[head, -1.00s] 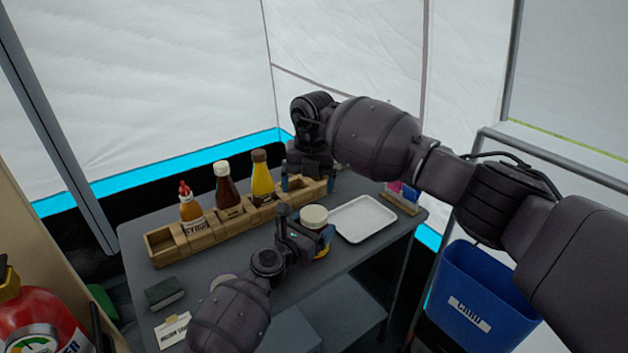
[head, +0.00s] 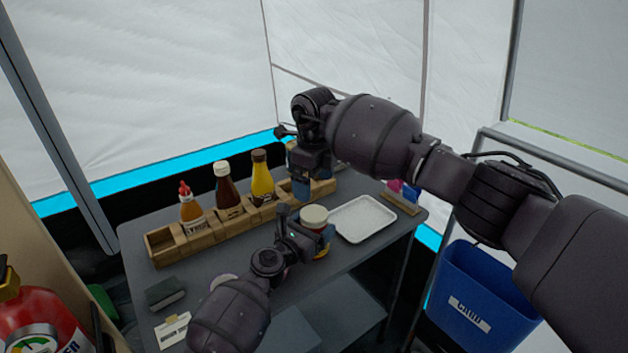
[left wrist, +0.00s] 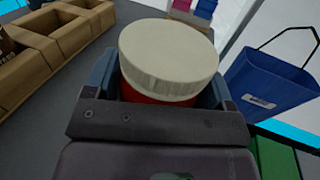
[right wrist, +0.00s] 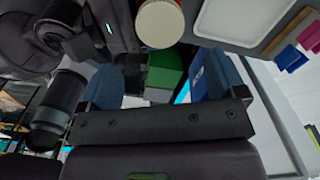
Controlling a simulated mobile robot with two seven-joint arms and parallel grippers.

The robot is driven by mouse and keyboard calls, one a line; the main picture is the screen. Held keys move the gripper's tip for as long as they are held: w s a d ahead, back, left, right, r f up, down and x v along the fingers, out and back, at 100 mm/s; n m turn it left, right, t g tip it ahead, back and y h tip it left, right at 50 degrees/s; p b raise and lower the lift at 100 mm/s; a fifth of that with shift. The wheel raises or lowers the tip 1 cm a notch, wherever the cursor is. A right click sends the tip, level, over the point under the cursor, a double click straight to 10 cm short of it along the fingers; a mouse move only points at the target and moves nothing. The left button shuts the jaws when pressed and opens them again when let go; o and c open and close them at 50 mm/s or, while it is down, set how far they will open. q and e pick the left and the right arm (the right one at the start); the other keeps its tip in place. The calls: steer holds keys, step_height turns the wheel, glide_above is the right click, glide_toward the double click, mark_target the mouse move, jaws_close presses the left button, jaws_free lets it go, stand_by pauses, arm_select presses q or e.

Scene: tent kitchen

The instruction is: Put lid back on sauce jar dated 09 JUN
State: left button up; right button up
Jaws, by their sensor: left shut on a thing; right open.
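A squat jar (head: 322,240) with a cream lid (head: 314,216) on top stands near the table's right front. My left gripper (head: 308,240) is shut around the jar's body. In the left wrist view, the cream lid (left wrist: 168,55) covers the red-bodied jar (left wrist: 150,96) between the fingers. No date is readable. My right gripper (head: 314,188) is open and empty, above the rack's right end behind the jar. In the right wrist view, the cream lid (right wrist: 160,23) lies beyond the open fingers (right wrist: 160,85). A pale round thing (head: 222,281) is partly hidden by my left arm.
A wooden rack (head: 165,247) holds several sauce bottles along the back. A white tray (head: 363,219) lies right of the jar. A card holder (head: 401,201) stands at the table's right end. A dark box (head: 166,293) and a card (head: 173,330) lie at front left.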

mark_target(314, 213)
steer(key=shift+f, duration=4.05)
steer(key=shift+c, duration=0.5)
steer(key=c, duration=0.9)
steer(key=o, duration=1.1)
steer(key=shift+r, duration=0.1)
step_height(314, 213, up, 12)
steer(key=shift+f, duration=0.1)
